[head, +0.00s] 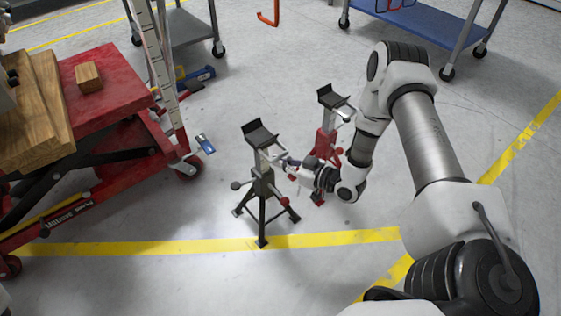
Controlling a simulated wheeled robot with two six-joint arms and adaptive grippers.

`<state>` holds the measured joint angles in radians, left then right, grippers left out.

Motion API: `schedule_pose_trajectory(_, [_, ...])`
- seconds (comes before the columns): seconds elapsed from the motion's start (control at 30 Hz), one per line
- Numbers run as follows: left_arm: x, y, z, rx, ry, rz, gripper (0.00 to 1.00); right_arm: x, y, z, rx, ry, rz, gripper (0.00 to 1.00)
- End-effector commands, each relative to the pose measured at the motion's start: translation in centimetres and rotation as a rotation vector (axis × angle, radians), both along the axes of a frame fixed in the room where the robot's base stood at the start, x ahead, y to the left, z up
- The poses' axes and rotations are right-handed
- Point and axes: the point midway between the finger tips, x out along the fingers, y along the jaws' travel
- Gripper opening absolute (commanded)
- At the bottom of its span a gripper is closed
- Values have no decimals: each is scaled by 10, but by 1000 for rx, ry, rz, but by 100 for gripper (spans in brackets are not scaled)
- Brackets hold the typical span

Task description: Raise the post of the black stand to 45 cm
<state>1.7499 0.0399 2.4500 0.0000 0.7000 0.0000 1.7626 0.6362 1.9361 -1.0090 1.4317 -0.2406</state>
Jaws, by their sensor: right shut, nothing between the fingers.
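The black stand (262,192) stands upright on its splayed legs on the grey floor, near the yellow line. Its light metal post (264,157) rises from the body and carries a black saddle (259,134) on top. My right gripper (284,160) is shut and empty. It is at the right side of the post, just below the saddle; whether it touches the post I cannot tell. My left gripper is not in view.
A red stand (327,140) with a black saddle stands behind my right wrist. A red lift table (100,75) with wooden blocks (88,76) is at the left, beside a tall measuring scale (158,65). A blue cart (425,20) is at the back right. Floor in front is clear.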

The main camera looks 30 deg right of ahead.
Motion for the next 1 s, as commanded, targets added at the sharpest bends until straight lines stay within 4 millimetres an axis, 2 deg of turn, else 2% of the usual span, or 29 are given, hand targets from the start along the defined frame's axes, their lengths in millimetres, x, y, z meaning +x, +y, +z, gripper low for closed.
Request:
schedule_pose_trajectory(0.03, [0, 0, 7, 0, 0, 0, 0, 1, 0, 9, 1, -4, 0, 0])
schedule_pose_trajectory(0.43, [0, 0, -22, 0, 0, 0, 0, 0, 0, -26, 0, -1, 0, 0])
schedule_pose_trajectory(0.6, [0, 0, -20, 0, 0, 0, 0, -2, 0, -27, 0, -1, 0, 0])
schedule_pose_trajectory(0.67, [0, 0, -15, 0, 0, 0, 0, -8, -1, -25, 2, 1, -1, 0])
schedule_pose_trajectory(1.0, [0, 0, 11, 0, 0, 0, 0, -69, -6, -24, 0, 3, -1, 0])
